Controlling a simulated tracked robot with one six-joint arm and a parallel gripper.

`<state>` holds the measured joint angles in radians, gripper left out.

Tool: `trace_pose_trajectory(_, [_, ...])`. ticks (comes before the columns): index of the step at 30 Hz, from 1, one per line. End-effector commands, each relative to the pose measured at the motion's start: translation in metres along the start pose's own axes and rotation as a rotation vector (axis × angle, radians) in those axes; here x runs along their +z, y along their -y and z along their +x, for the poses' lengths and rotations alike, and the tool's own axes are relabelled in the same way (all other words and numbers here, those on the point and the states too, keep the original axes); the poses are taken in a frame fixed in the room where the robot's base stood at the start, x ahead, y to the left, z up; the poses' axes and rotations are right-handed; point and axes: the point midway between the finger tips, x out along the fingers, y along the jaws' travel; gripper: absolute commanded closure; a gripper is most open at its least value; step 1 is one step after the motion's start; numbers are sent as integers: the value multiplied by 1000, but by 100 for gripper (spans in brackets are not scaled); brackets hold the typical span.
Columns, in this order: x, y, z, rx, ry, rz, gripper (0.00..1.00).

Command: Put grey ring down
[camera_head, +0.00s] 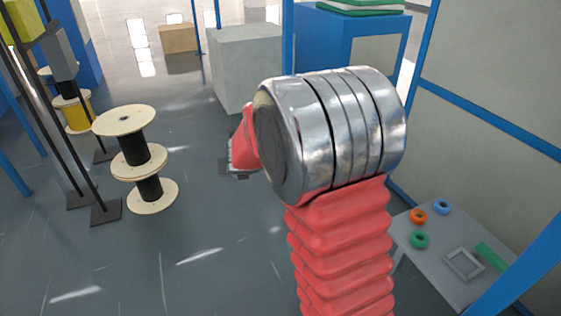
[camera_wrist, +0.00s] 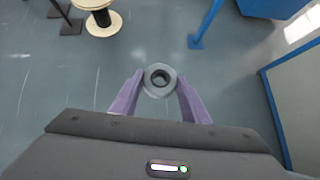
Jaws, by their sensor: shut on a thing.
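The grey ring (camera_wrist: 159,69) is in the wrist view, round with a dark hole in its middle. My gripper (camera_wrist: 159,82) is shut on it, with one purple finger on each side. Grey floor shows behind the ring, so it is held up in the air. In the head view my own arm, red and metallic, fills the middle, and I cannot make out the ring there.
A grey table (camera_head: 441,266) stands at lower right with an orange ring (camera_head: 418,216), a blue ring (camera_head: 442,207), a green ring (camera_head: 419,240), a square grey frame (camera_head: 463,264) and a green bar (camera_head: 493,257). Wooden spools (camera_head: 124,121) stand left. The floor between is clear.

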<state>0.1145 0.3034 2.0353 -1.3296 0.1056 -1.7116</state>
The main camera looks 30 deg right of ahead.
Motion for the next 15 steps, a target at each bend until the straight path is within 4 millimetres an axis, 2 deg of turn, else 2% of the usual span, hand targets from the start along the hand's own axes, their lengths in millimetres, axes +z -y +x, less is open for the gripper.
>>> trace_pose_trajectory(1, [-3,-24,-1,43,0,-41,80])
trace_pose_trajectory(3, [-8,-51,-3,94,1,-94,80])
trace_pose_trajectory(6, [-13,-79,-7,148,2,-146,80])
trace_pose_trajectory(10, [-17,-96,-9,181,2,-180,80])
trace_pose_trajectory(15, [-18,-98,-9,186,2,-184,80])
